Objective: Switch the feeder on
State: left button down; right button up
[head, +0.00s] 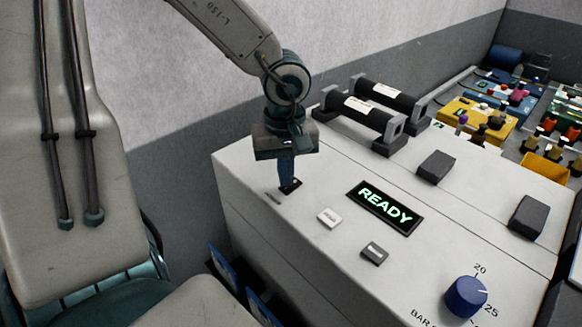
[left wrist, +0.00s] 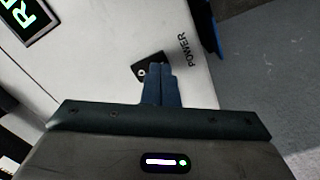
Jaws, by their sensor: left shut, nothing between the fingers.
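The feeder (head: 330,265) is a large pale box. Its black display (head: 385,206) shows READY in lit green letters, partly visible in the left wrist view (left wrist: 25,18). A small dark power switch (head: 293,186) sits near the box's left edge; in the left wrist view the switch (left wrist: 140,71) lies beside the printed word POWER. My left gripper (head: 287,180) is shut and empty, pointing down with its blue fingertips at the switch. The fingers hide part of the switch; I cannot tell whether they touch it or which way it is set. My right gripper is not in view.
A white button (head: 330,217), a grey button (head: 374,253) and a blue knob (head: 465,297) are on the feeder's top. Two black handles (head: 365,117) stand at its back. Trays with coloured tool holders (head: 480,113) lie at the back right.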

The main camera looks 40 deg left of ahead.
aim_at(286, 189)
pick_arm(q)
notch_tip(286, 189, up, 6)
jog(key=p, duration=0.5)
dwell(0.5)
